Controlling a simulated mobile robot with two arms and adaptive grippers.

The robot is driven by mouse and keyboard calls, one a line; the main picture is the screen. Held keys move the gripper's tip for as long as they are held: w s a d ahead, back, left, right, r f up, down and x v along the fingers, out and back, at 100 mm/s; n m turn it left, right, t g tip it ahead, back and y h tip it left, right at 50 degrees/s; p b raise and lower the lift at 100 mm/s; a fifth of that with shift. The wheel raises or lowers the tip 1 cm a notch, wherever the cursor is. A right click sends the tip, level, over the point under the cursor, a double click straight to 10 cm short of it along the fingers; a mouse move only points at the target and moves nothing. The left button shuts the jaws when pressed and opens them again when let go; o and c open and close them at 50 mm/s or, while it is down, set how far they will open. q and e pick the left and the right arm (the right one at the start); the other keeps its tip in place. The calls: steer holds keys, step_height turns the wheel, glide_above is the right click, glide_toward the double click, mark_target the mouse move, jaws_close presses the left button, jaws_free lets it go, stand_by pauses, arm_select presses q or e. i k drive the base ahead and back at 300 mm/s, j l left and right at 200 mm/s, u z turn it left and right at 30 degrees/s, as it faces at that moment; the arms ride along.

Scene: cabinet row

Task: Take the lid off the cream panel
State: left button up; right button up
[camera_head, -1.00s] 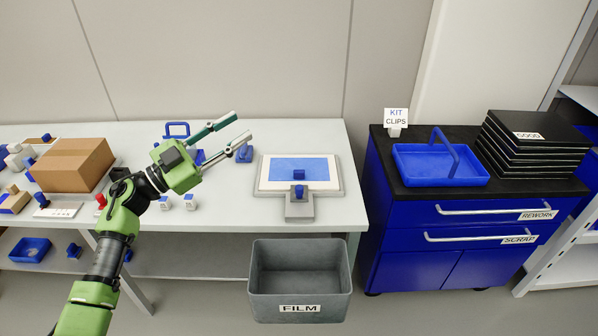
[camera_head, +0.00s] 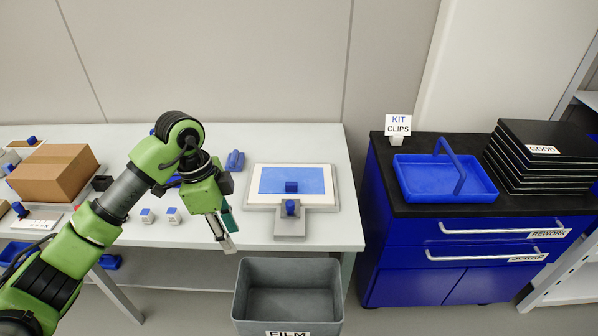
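The cream panel (camera_head: 323,201) lies on a grey fixture (camera_head: 290,229) on the white table, right of the table's middle. A flat blue sheet (camera_head: 272,181) with a small blue block (camera_head: 291,187) covers its centre; I cannot tell whether this is the lid. A second blue knob (camera_head: 290,208) stands on the fixture's front tab. My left gripper (camera_head: 226,242) points down near the table's front edge, left of the panel and apart from it. Its fingers are seen nearly edge-on, so their opening is unclear. Nothing shows between them. My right gripper is out of view.
A grey FILM bin (camera_head: 241,292) stands below the front edge. A cardboard box (camera_head: 52,172) and small white blocks (camera_head: 173,215) are at the left. Right, a blue cabinet (camera_head: 400,262) carries a blue tray (camera_head: 445,192) and stacked black panels (camera_head: 541,165).

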mark_target(304, 181)
steer(key=i+l, duration=0.35)
steer(key=i, duration=0.15)
steer(key=i+l, duration=0.35)
steer(key=i, duration=0.2)
